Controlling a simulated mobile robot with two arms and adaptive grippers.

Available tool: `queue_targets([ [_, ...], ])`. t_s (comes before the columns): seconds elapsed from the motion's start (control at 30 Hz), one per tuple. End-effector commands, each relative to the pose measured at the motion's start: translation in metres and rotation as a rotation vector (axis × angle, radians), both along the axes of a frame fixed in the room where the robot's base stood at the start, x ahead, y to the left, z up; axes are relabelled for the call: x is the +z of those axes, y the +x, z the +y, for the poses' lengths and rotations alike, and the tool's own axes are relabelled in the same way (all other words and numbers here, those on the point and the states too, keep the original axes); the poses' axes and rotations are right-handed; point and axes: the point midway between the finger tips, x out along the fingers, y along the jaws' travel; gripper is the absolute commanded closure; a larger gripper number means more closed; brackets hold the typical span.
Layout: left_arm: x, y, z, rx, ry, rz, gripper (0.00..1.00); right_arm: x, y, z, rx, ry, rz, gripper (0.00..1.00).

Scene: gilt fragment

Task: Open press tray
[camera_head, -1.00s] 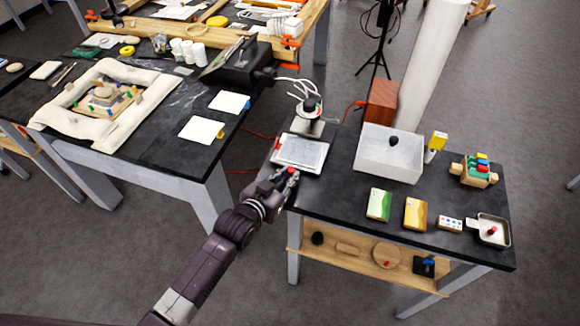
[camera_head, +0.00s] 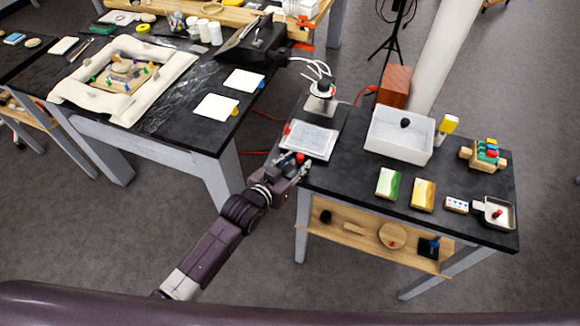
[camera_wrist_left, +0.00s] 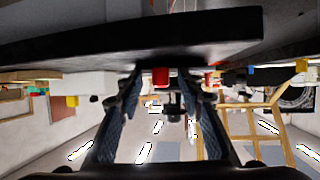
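The press tray (camera_head: 309,139) is a flat, pale grey panel at the left end of the right-hand black table. A red knob (camera_head: 300,158) shows at its near edge, beside my left gripper (camera_head: 293,168). In the left wrist view, which looks upside down, my left gripper (camera_wrist_left: 160,82) is open. The red knob (camera_wrist_left: 160,77) appears between its two fingertips, with gaps on both sides. I cannot tell how deep the knob sits between the fingers. The tray does not look visibly pulled out. My right gripper is not in view.
A stand with a white base (camera_head: 321,103) is behind the tray. A white box (camera_head: 399,142), a green card (camera_head: 388,184) and a yellow card (camera_head: 423,194) lie to the right. A wooden shelf (camera_head: 365,238) is below. Open floor separates the two black tables.

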Motion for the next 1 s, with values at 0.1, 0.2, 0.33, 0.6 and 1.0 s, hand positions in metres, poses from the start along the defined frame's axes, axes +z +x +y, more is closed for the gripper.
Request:
queue_targets([
  [0.1,0.003,-0.01,0.005,0.0,0.0,0.001,0.65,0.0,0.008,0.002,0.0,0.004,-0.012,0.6],
  [0.2,0.009,-0.024,0.012,0.0,0.001,0.002,0.65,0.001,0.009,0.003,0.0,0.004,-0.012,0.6],
  [0.33,0.019,-0.046,0.024,0.0,0.001,0.003,0.65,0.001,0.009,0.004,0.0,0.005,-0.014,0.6],
  [0.6,0.037,-0.085,0.044,0.0,0.002,0.002,0.65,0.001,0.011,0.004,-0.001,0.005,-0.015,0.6],
  [1.0,0.044,-0.098,0.05,0.0,0.0,0.001,0.65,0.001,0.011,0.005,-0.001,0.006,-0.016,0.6],
])
